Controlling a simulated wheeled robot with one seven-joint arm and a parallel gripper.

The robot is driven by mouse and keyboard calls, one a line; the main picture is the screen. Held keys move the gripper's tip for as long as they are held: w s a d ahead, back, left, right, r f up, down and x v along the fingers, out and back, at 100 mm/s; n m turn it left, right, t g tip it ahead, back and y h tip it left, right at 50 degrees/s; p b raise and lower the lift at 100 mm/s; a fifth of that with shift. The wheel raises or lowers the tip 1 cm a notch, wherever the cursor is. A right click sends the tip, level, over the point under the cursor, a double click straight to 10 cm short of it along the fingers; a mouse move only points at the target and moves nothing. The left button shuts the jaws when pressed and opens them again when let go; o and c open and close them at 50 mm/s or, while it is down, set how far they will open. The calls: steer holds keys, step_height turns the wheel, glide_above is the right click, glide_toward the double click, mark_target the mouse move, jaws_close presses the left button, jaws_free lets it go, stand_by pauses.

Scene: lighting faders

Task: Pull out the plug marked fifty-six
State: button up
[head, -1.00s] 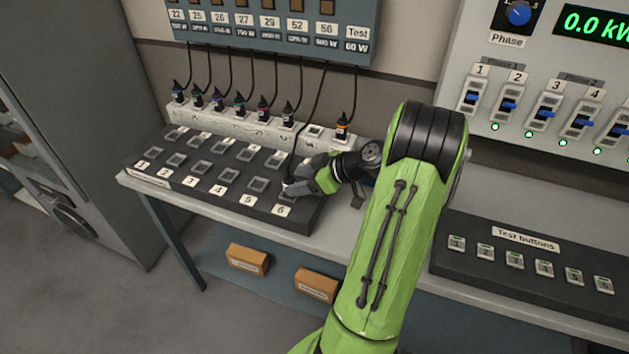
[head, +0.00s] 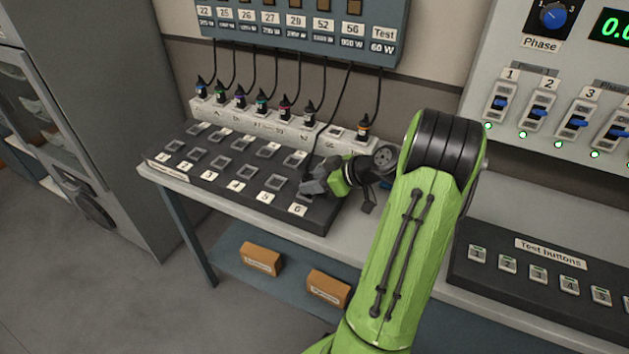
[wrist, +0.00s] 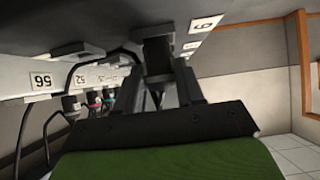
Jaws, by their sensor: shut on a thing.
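The plug (wrist: 157,54) on the cable (head: 338,105) that comes down from the overhead label 56 (head: 352,29) is dark. My gripper (head: 310,187) is shut on it at the near right corner of the black socket board (head: 215,195), by label 6 (head: 297,209). In the head view my fingers hide most of the plug. In the wrist view it sits between my fingers, close to the board near the 6 label (wrist: 205,23). I cannot tell whether it is seated in a socket. The 56 place (head: 335,132) on the white strip is empty.
Several other plugs, such as the one below 52 (head: 309,116) and the Test plug (head: 364,129), stand in the white strip (head: 262,127). A Test buttons panel (head: 545,275) lies at right. Two boxes (head: 262,259) are on the lower shelf.

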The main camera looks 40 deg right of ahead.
steer(key=shift+r, duration=0.2)
steer(key=shift+r+p, duration=1.45)
steer(key=shift+r, duration=0.75)
